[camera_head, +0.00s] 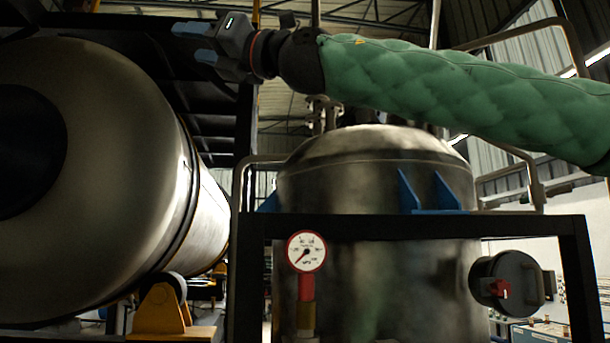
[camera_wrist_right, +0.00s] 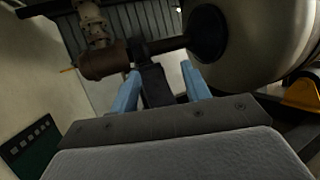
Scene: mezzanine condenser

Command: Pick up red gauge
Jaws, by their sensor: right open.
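The red gauge (camera_head: 306,251) has a white dial with a red rim. It stands upright on a red stem at the front of the steel tank, in the lower middle of the head view. My right gripper (camera_head: 190,42) is at the upper left of the head view, above and to the left of the gauge and well apart from it. Its blue fingers are apart and empty. The fingers also show in the right wrist view (camera_wrist_right: 164,92), with nothing between them that I can tell is held. The gauge does not show in the right wrist view. My left gripper is not in view.
A steel tank (camera_head: 375,160) stands behind a black frame (camera_head: 420,227). A large horizontal cylinder (camera_head: 110,150) fills the left side. A dark round fitting with a red part (camera_head: 508,280) is at the right. A yellow bracket (camera_head: 160,310) sits below the cylinder. Open space surrounds my right gripper.

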